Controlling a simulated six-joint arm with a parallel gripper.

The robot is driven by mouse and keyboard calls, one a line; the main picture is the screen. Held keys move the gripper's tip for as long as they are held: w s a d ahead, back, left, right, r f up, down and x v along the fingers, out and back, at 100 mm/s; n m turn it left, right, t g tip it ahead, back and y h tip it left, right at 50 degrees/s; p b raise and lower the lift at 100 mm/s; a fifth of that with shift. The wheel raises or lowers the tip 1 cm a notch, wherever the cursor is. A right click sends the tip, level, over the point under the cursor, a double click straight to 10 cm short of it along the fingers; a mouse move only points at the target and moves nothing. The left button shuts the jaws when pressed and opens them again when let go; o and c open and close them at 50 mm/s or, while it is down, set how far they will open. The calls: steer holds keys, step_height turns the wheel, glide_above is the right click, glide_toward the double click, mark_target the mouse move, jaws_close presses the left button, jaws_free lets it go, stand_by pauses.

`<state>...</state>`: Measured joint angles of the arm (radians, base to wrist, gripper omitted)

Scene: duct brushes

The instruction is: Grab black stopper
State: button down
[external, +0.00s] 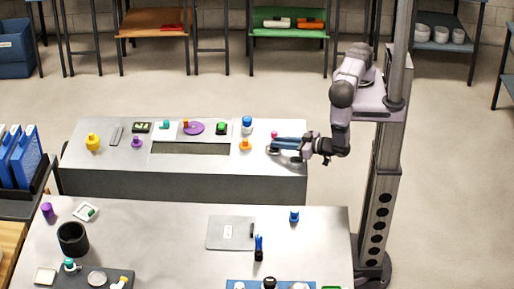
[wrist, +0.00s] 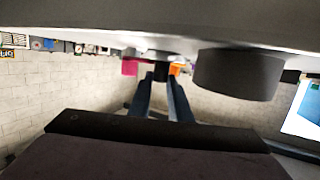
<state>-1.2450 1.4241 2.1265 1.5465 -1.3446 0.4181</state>
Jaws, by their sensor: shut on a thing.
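My gripper (external: 275,144) is at the right end of the far grey table, low over its top, with its fingers pointing left. In the wrist view my gripper (wrist: 160,84) is shut on a small black stopper (wrist: 162,71) between its fingertips. In the external view the fingers mostly hide this stopper; a dark edge shows below the tips. I cannot tell whether it still touches the table.
A wide black disc (wrist: 238,74) stands close beside the fingers. A pink piece (wrist: 130,66) and an orange piece (wrist: 176,68) are near the tips. An orange stopper (external: 245,145) and a blue-and-white one (external: 247,125) stand left of my gripper.

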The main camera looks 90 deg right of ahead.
steer(key=shift+w+r+p, duration=0.1)
steer(key=shift+r+p, duration=0.2)
steer(key=shift+r, duration=0.65)
step_height(320, 180, up, 2)
steer(key=shift+r+p, duration=0.1)
steer(key=shift+p, duration=0.7)
steer(key=f+b+v, duration=0.1)
steer(key=f+v, duration=0.1)
steer(key=v, duration=0.7)
steer(key=f+b+v, duration=0.1)
steer(key=v, duration=0.8)
steer(key=shift+s+f, duration=0.3)
steer(key=shift+f, duration=0.5)
steer(key=shift+a, duration=0.1)
steer(key=c, duration=0.5)
jaws_free()
